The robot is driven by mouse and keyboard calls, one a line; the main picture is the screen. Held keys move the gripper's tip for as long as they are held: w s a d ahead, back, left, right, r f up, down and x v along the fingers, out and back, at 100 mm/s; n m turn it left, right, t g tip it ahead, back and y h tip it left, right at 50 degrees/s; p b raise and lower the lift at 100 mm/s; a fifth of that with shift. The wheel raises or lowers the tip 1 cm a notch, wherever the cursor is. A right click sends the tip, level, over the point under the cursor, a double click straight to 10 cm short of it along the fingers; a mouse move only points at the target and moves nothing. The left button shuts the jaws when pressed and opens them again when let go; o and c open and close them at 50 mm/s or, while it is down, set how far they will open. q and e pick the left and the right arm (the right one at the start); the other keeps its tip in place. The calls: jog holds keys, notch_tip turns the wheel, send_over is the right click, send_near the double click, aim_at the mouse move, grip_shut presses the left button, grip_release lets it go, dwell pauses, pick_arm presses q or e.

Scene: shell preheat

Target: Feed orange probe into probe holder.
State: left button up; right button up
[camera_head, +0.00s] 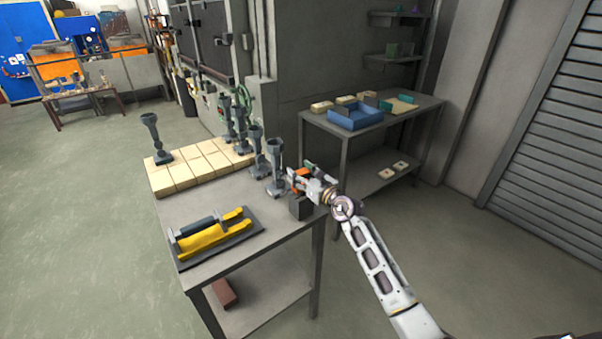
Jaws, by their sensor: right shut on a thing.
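My right gripper (302,177) reaches in from the lower right over the right edge of the near table. It is shut on the orange probe (303,172), of which only a small orange part shows between the fingers. A dark block (299,208), which looks like the probe holder, stands on the table just below the gripper. Whether the probe touches the block or is inside it, I cannot tell, since the gripper hides that spot. My left gripper is not in view.
Several dark funnel-topped stands (274,168) stand close to the left of the gripper, some by pale bricks (205,160). A dark tray (256,232) with yellow tools lies at the table's front. A side table (425,111) holds a blue bin (355,120).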

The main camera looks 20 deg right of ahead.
dwell(0.4)
jog(key=o, duration=1.3)
jog(key=shift+c, duration=0.2)
jog(key=shift+f, duration=0.1)
jog(key=shift+s, duration=0.2)
jog(key=v, duration=1.1)
jog(key=shift+s+d, duration=0.15)
jog(key=shift+s, duration=0.15)
jog(key=shift+m, duration=0.3)
